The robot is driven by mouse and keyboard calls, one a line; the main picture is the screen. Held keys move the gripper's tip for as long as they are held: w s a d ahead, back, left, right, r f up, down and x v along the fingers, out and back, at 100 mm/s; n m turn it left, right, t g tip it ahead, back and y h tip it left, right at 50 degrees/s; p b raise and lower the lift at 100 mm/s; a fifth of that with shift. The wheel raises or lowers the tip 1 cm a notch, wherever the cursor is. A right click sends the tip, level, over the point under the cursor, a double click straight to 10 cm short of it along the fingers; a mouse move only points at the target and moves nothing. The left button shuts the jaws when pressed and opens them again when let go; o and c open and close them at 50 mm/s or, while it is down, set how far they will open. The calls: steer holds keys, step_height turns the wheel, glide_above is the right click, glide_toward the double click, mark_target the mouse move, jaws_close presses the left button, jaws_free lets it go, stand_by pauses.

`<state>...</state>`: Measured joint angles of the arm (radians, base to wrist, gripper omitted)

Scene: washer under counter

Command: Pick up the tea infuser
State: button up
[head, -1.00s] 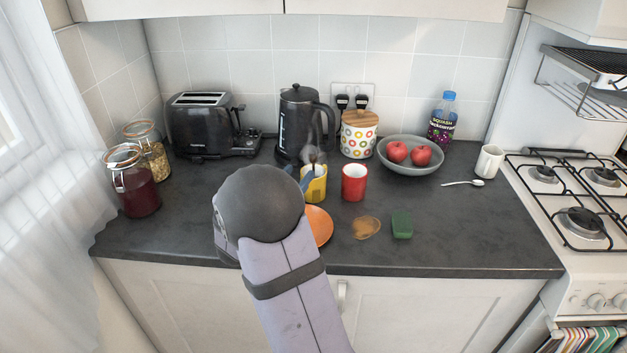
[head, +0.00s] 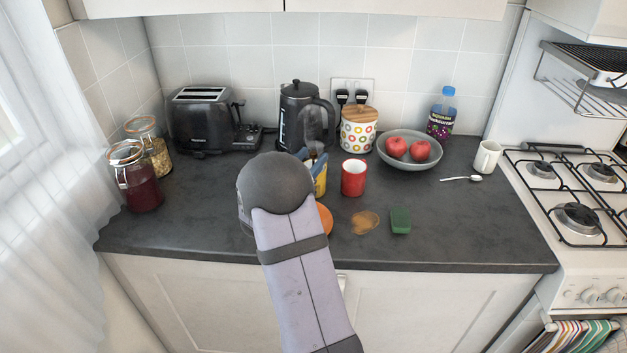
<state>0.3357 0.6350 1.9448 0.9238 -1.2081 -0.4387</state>
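I cannot make out a tea infuser; any infuser at the yellow mug is hidden or too small to tell. The yellow mug (head: 321,186) stands left of the red mug (head: 354,178), partly covered by my arm. My gripper (head: 314,163) shows only as small blue and dark parts at the mug's rim, beyond the round grey joint of my arm. Its fingertips are not clear, so I cannot tell whether it is open or holds anything. An orange plate (head: 325,219) lies mostly hidden behind my arm.
A black kettle (head: 299,122) and toaster (head: 203,122) stand behind. Right of the plate are a brown spill (head: 364,222) and a green sponge (head: 400,221). A bowl of apples (head: 410,154), a spoon (head: 461,178) and a white mug (head: 487,157) are farther right.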

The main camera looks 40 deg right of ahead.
steer(key=shift+w+d+r+p, duration=0.1)
steer(key=shift+w+d+p, duration=0.05)
steer(key=shift+d+p, duration=0.35)
steer(key=shift+p+x, duration=0.6)
steer(key=shift+x, duration=1.5)
jaws_close()
